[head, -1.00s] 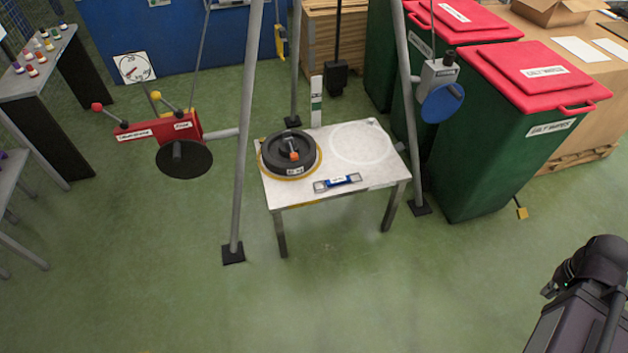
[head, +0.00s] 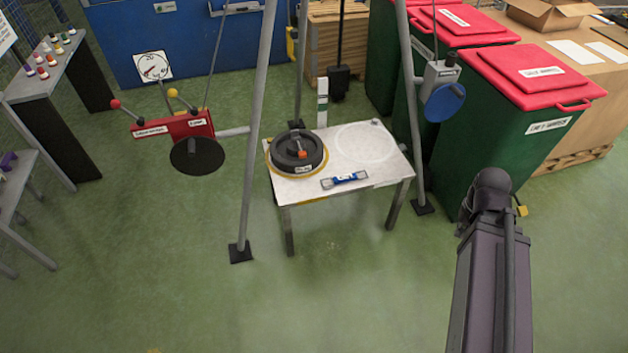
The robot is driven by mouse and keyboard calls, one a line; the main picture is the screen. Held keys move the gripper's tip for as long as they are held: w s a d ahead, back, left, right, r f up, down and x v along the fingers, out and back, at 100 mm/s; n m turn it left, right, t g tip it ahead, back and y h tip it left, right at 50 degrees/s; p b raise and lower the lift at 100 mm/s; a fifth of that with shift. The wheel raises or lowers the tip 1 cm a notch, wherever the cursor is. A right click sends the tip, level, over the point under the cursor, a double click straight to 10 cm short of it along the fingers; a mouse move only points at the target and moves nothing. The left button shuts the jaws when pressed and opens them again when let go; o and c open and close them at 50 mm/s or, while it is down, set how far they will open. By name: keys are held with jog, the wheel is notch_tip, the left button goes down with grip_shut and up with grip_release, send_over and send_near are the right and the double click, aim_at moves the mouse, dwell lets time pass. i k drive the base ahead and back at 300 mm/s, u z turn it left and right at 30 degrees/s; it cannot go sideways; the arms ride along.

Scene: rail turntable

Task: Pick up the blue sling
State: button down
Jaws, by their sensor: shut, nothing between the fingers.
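A short flat blue piece with pale grey ends and a white label (head: 345,180) lies near the front edge of a small grey-white table (head: 352,163). It is the only blue thing lying on that table and looks like the blue sling, but it is too small to be certain. Nothing touches it from above. My arm rises at the lower right, to the right of the table and apart from it. Its upper end is a dark rounded joint. My gripper's fingers do not show.
A black disc weight (head: 298,150) with an orange centre sits on the table's left half. Grey frame legs (head: 254,140) stand around the table. A red winch (head: 172,125) is at left, a blue-wheeled pulley unit (head: 443,100) at right. Green bins (head: 480,150) stand right. Front floor is clear.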

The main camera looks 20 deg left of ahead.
aim_at(352, 177)
jog(key=u, duration=0.8)
jog(key=k, duration=1)
jog(key=z, duration=0.05)
jog(key=i, duration=0.7)
jog(key=u, duration=0.05)
